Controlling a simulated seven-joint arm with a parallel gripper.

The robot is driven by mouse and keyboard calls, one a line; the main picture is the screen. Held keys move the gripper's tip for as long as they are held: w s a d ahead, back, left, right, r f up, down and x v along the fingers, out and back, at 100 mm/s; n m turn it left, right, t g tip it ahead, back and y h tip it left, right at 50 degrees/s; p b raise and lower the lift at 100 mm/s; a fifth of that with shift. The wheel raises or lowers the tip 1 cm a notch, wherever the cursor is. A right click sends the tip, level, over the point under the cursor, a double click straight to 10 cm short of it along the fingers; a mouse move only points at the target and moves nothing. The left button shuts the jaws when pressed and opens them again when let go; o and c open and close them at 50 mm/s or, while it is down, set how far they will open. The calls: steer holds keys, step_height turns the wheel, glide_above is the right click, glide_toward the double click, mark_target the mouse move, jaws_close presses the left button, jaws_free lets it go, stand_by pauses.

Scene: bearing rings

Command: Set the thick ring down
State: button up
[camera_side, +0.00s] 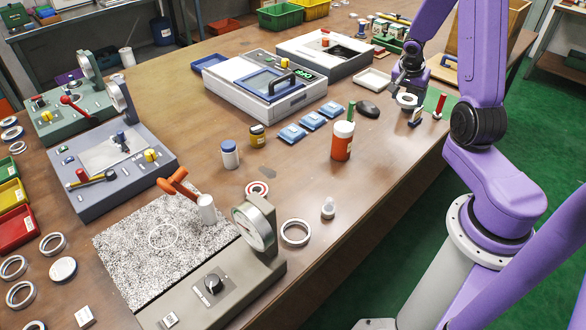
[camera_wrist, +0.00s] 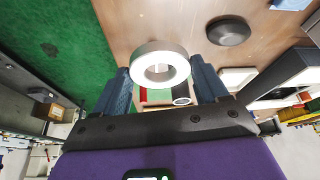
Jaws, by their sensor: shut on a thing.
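My gripper (camera_side: 408,82) is at the back right of the table, beside the green mat. It is shut on the thick ring (camera_side: 407,100), a pale metal ring with a white face. In the wrist view the ring (camera_wrist: 182,68) sits between the two dark fingers of my gripper (camera_wrist: 160,69), with its open hole facing the camera. The ring appears to be held above the surface; how high, I cannot tell. A speckled granite plate (camera_side: 130,265) with a white circle outline lies at the front left, beside a dial gauge stand (camera_side: 255,225).
A small white-and-dark block (camera_side: 416,117) and a red-handled post (camera_side: 440,104) stand just below the ring. Another ring (camera_side: 295,232) lies near the gauge.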

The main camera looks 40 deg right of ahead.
steer(key=shift+r, duration=0.75)
steer(key=w+a+n+t, duration=0.1)
steer(key=w+a+n, duration=0.1)
steer(key=w+a, duration=0.45)
steer(key=w+a+n, duration=0.1)
steer(key=w+a, duration=0.3)
steer(key=a, duration=0.5)
steer(key=n+t+y, duration=0.1)
steer(key=n, duration=0.3)
glide_above(291, 169)
steer(key=s+a, duration=0.1)
step_height(291, 169, down, 6)
steer(key=shift+f, duration=4.4)
steer(key=shift+f, duration=0.1)
steer(key=o, duration=1.3)
